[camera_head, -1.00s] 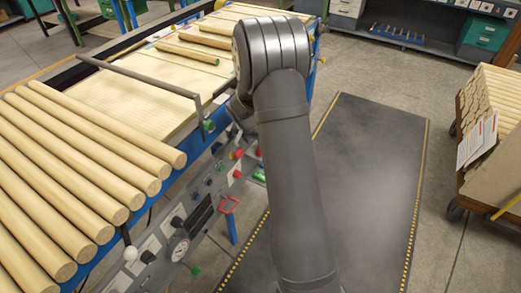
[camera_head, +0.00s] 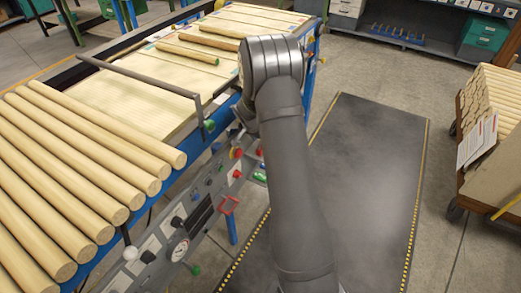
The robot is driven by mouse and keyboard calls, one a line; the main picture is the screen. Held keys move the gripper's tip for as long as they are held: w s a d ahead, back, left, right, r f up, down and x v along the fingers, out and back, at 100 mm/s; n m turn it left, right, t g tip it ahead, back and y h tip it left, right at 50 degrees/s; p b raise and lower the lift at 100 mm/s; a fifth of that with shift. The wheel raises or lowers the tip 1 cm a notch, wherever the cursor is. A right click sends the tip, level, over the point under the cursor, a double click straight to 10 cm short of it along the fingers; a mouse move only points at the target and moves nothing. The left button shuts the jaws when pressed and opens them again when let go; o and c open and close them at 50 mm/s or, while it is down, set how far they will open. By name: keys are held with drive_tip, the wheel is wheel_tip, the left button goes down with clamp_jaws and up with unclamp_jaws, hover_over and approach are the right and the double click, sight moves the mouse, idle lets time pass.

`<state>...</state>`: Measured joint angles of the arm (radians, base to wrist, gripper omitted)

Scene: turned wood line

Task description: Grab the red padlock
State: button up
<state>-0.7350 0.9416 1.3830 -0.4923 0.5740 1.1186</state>
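Several small red parts show on the grey control panel along the machine's side, and I cannot tell for sure which is the padlock. One red part (camera_head: 237,173) sits on a pale plate. A red and yellow knob (camera_head: 236,153) is just above it. An open red frame (camera_head: 229,205) hangs lower on the panel. My gripper (camera_head: 243,117) is mostly hidden behind my arm, near the machine's side edge above these parts. Its fingers cannot be made out, and neither can anything between them.
Turned wood rods (camera_head: 75,165) lie on the left of the machine. A grey bar (camera_head: 140,75) with a green knob crosses over the bed. A dark floor mat (camera_head: 370,180) is clear. A wood cart (camera_head: 490,130) stands at right.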

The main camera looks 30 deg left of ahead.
drive_tip(key=x, duration=0.4)
drive_tip(key=shift+a+f, duration=0.1)
clamp_jaws()
